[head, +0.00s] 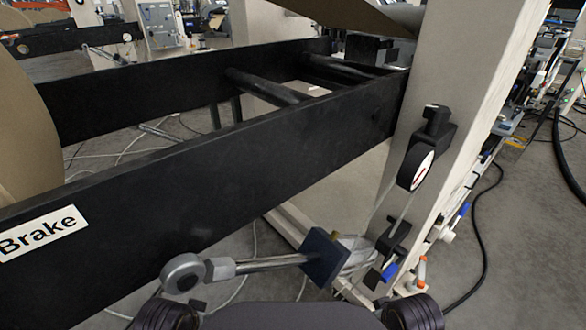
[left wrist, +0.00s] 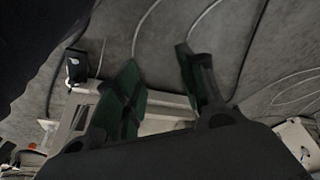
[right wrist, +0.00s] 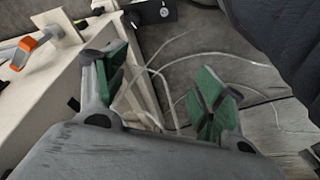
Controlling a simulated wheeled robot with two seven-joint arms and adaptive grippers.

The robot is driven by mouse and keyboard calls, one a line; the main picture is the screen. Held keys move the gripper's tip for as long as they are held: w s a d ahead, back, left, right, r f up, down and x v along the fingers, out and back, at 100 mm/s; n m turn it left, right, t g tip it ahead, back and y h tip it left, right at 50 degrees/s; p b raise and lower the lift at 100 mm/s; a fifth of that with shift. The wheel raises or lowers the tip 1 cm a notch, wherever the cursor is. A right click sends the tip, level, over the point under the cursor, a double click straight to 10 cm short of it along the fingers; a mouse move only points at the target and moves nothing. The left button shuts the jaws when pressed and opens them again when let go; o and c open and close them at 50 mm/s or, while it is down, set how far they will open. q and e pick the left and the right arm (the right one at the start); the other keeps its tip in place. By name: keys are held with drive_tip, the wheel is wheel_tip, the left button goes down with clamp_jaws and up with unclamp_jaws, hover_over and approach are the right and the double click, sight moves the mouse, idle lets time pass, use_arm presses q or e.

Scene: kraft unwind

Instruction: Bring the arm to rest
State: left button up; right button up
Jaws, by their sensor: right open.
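My left gripper (left wrist: 157,60) shows in the left wrist view. My right gripper (right wrist: 162,72) shows in the right wrist view, fingers apart and empty, with floor and thin cables beyond. Neither gripper's fingers are seen in the head view. There, a black beam (head: 230,160) with a white "Brake" label (head: 42,233) crosses the picture. A metal rod with a round eye end (head: 183,273) lies below it, running into a dark blue block (head: 325,256).
A cream upright post (head: 450,110) carries a round gauge (head: 415,167). A large brown roll (head: 25,135) stands at the left. In the right wrist view, an orange-handled part (right wrist: 24,52) sits on a cream frame close to my right gripper. Cables lie on the floor.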

use_arm(q)
drive_tip(key=shift+a+r+p, duration=0.15)
drive_tip(key=shift+a+p, duration=0.05)
drive_tip(key=shift+p, duration=0.2)
use_arm(e)
drive_tip(key=shift+s+d+r+m, duration=0.15)
drive_tip(key=shift+d+r+m, duration=0.05)
drive_tip(key=shift+d, duration=0.15)
drive_tip(key=shift+s+d+r+m, duration=0.15)
drive_tip(key=shift+d+m, duration=0.05)
drive_tip(key=shift+d, duration=0.15)
use_arm(q)
drive_tip(key=shift+w+f+p, duration=0.3)
drive_tip(key=shift+p, duration=0.45)
use_arm(e)
drive_tip(key=shift+w+f, duration=0.25)
drive_tip(key=shift+f, duration=0.05)
